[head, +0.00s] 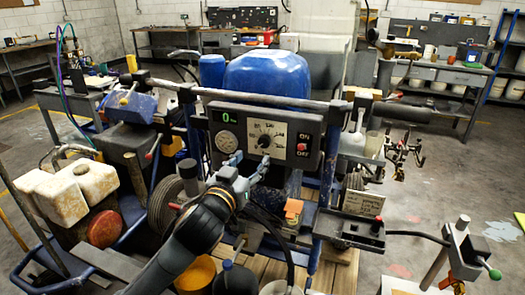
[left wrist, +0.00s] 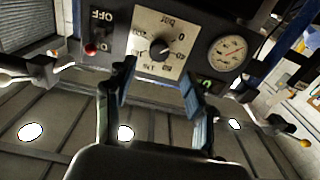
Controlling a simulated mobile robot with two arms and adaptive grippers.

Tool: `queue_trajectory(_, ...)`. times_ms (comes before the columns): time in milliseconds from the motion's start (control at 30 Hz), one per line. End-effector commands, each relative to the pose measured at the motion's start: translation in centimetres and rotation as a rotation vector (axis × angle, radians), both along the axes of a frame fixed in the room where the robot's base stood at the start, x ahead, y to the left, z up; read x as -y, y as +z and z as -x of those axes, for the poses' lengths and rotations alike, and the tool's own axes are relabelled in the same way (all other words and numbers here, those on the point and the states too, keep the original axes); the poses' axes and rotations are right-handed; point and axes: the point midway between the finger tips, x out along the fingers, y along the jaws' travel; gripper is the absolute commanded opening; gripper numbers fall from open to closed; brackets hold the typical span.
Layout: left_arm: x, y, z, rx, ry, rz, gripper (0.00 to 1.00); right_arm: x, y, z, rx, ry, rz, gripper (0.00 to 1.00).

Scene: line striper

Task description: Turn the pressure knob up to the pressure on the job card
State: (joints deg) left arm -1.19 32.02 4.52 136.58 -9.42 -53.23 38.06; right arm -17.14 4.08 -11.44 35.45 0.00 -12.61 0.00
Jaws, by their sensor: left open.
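The pressure knob (head: 265,141) is a small black knob on a pale dial plate in the middle of the striper's grey control panel (head: 282,120). It also shows, upside down, in the left wrist view (left wrist: 158,49). My left gripper (head: 248,166) is open and empty, just below and in front of the knob. In the left wrist view its two blue-grey fingers (left wrist: 158,85) stand apart, either side of the knob's line, not visibly touching it. The knob's exact setting is too small to read. A pale card (head: 362,202) with unreadable print hangs at right; it may be the job card.
Left of the knob are a round gauge (head: 228,142) and a green display (head: 227,115) seeming to read 0. Right of it is a red ON/OFF switch (head: 302,147). A bar (head: 250,96) runs above the panel. A blue tank (head: 268,77) stands behind.

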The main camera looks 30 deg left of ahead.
Motion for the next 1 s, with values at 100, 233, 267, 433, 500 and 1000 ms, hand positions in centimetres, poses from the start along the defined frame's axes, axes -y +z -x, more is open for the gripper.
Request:
queue_trajectory(100, -0.7, 0.5, -2.7, 0.002, 0.001, -0.003, 0.54, 0.1, 0.7, 0.0, 0.0, 0.001, 0.001, 0.0)
queue_trajectory(233, -1.3, 0.4, -5.1, 0.003, 0.001, -0.002, 0.54, 0.3, 1.0, 0.0, 0.001, 0.002, 0.003, 0.0)
queue_trajectory(267, -1.4, 0.4, -5.6, 0.003, 0.001, -0.002, 0.54, 0.3, 1.0, 0.0, 0.0, 0.002, 0.004, 0.0)
queue_trajectory(433, -1.9, 0.3, -7.6, 0.001, 0.0, -0.002, 0.54, 0.7, 1.2, 0.0, 0.001, 0.003, 0.008, 0.0)
queue_trajectory(500, -1.9, 0.3, -8.0, 0.002, 0.0, -0.001, 0.54, 0.8, 1.2, 0.0, 0.001, 0.003, 0.009, 0.0)
queue_trajectory(1000, -2.0, 0.2, -8.3, 0.001, 0.0, -0.001, 0.22, 0.8, 1.2, 0.0, 0.001, 0.004, 0.01, 0.0)
